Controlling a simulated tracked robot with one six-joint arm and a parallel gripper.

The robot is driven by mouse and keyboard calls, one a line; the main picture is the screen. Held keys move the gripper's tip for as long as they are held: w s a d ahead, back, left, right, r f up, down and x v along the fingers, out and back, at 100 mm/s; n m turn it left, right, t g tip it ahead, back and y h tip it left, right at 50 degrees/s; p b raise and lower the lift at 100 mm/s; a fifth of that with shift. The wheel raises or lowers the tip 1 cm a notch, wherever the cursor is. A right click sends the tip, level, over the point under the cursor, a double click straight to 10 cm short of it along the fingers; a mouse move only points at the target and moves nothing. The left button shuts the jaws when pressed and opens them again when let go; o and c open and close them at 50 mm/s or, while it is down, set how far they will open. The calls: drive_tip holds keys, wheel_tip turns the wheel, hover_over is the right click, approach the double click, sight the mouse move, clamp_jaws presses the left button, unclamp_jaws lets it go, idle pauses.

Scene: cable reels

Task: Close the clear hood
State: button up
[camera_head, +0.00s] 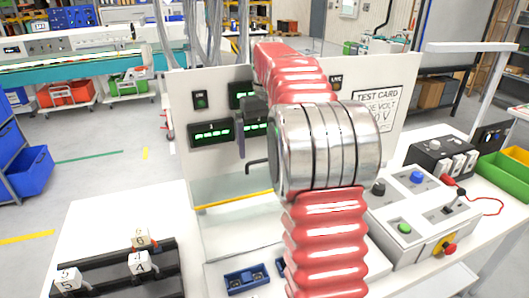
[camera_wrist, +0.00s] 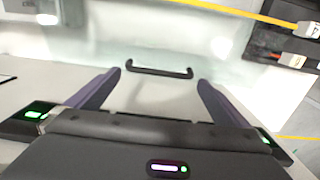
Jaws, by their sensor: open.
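The clear hood (camera_head: 225,187) is a see-through panel in front of the white display board, with a yellow strip along its lower edge. Its tilt is hard to tell. The hood's black handle (camera_head: 257,163) shows beside my metal wrist joint. In the wrist view the handle (camera_wrist: 160,70) lies ahead of and between my fingertips, with no contact visible. My gripper (camera_wrist: 159,82) is open and empty, its dark fingers spread wider than the handle. In the head view my arm hides part of the gripper and the hood's right side.
A black rack (camera_head: 120,275) with numbered cubes stands at front left. Blue sockets (camera_head: 246,279) lie on the bench before the hood. The display board (camera_head: 180,95) rises behind. A control box (camera_head: 410,215) with buttons and a lever stands at right. Bare bench lies left of the hood.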

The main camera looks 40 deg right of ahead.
drive_tip(key=shift+f, duration=1.3)
drive_tip(key=shift+c, duration=0.3)
drive_tip(key=shift+a, duration=0.1)
drive_tip(key=c, duration=1.2)
